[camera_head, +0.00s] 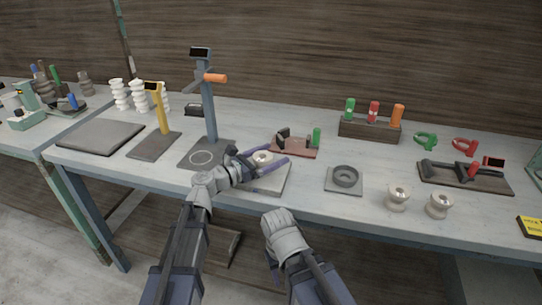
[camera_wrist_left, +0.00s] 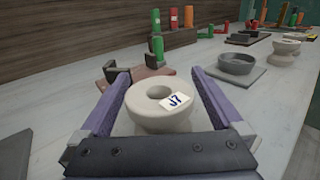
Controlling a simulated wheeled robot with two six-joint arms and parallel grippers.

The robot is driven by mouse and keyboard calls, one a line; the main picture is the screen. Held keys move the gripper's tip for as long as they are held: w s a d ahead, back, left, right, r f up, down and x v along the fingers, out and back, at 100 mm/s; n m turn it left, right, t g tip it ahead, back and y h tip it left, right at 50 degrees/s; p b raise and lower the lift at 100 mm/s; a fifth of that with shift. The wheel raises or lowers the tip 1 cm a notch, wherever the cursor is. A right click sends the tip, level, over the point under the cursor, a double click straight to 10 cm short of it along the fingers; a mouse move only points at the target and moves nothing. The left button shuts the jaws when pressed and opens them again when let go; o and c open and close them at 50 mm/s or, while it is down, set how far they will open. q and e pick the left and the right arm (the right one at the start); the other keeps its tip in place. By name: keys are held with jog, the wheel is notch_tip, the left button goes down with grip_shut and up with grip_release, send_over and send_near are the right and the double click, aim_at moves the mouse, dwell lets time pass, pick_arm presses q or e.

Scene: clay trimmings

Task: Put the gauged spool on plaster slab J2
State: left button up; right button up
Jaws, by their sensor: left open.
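A pale spool (camera_head: 262,157) with a round hole in its top stands on a light slab (camera_head: 272,181) near the table's front edge. In the wrist view the spool (camera_wrist_left: 160,103) sits between my left gripper's fingers. A white tag (camera_wrist_left: 176,100) with blue writing like "J7" shows at its front rim. My left gripper (camera_head: 262,162) is open, one finger on each side of the spool; I cannot tell whether they touch it. No slab label reading J2 is legible.
A gauge stand (camera_head: 211,110) rises left of the spool, and a reddish fixture (camera_head: 297,148) lies just behind. A grey slab with a dark ring (camera_head: 345,178) is to the right. Two more pale spools (camera_head: 397,197) (camera_head: 438,206) stand near the front edge.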

aim_at(254, 162)
pick_arm(q)
jog(key=v, duration=1.2)
jog(key=shift+s+r, duration=0.1)
